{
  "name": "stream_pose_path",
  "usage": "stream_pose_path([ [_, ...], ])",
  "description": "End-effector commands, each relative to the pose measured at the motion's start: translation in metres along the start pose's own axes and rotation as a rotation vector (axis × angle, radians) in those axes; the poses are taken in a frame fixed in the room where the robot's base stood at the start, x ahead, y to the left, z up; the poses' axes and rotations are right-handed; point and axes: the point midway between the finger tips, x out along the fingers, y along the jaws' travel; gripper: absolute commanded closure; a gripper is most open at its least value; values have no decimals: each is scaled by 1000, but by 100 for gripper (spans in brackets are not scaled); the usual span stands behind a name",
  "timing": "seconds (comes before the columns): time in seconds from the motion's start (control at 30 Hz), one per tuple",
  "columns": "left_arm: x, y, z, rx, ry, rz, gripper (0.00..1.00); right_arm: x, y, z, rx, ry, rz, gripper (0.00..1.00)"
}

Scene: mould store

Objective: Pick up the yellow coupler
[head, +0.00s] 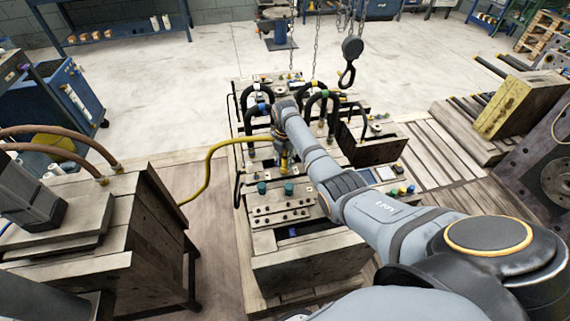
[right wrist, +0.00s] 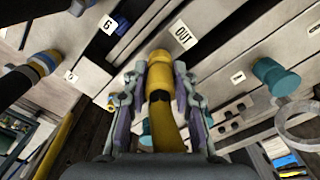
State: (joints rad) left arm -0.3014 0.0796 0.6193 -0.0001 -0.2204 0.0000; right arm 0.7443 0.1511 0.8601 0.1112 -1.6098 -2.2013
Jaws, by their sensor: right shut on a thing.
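The yellow coupler (right wrist: 159,68) is upright in the right wrist view, at the end of a yellow hose (head: 207,165). My right gripper (right wrist: 160,88) has a finger on each side of the coupler and is shut on it. My left gripper is not in view.
Teal fittings (right wrist: 275,77) stand right of the coupler. Black hoses (head: 248,98) arch around the mould, and one with a blue band (right wrist: 40,67) is at left. A crane hook (head: 348,72) hangs behind. A second mould block (head: 90,235) with brown hoses stands at left.

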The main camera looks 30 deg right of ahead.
Motion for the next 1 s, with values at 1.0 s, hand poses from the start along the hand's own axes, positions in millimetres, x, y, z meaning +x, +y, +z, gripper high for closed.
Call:
stream_pose_path([
  [1.0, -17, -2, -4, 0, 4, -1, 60, -101, 0, 0, 0, 0, 0, 100],
])
